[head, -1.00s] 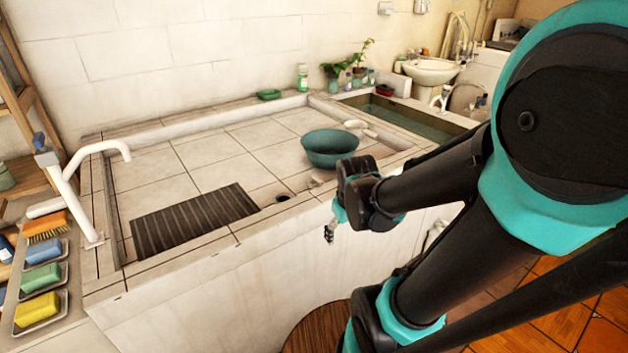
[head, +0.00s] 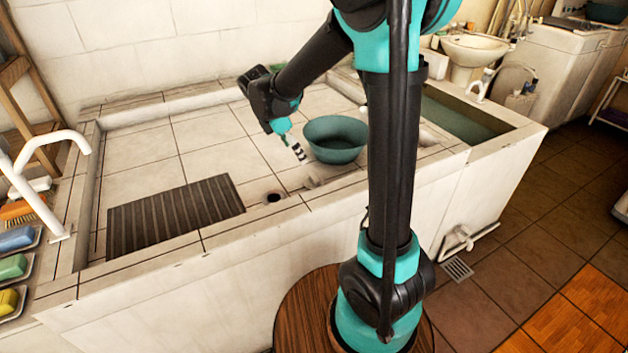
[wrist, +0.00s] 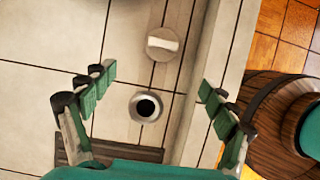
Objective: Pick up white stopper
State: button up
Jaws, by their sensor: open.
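The white stopper (wrist: 163,43) is a round, pale disc with a white bar handle across its top. It lies on the tiled basin floor near the front wall. In the head view the stopper (head: 314,182) is a small pale shape in front of the green bowl. My gripper (wrist: 155,82) is open and empty, pointing down above the basin floor. In the wrist view the stopper is beyond the fingertips, toward the top of the picture. In the head view my gripper (head: 298,150) hangs above the tiles, left of the bowl.
A dark drain hole (wrist: 147,106) with a pale rim lies close to the stopper; it also shows in the head view (head: 273,197). The green bowl (head: 335,140) stands behind the stopper. A dark ribbed mat (head: 175,214) lies left. The basin's front wall (head: 190,245) is close.

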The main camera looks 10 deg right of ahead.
send_near(314, 176)
jog(key=x, duration=0.2)
jog(key=a+x, duration=0.1)
jog(key=x, duration=0.2)
jog(key=shift+f, duration=0.3)
jog(key=shift+d+x, duration=0.2)
jog(key=shift+x, duration=1.15)
jog(key=shift+d+x, duration=0.25)
jog(key=shift+x, duration=1.05)
jog(key=shift+s+r, duration=0.1)
jog(key=shift+r, duration=0.1)
jog(key=c, duration=1.4)
jog(key=shift+o, duration=0.2)
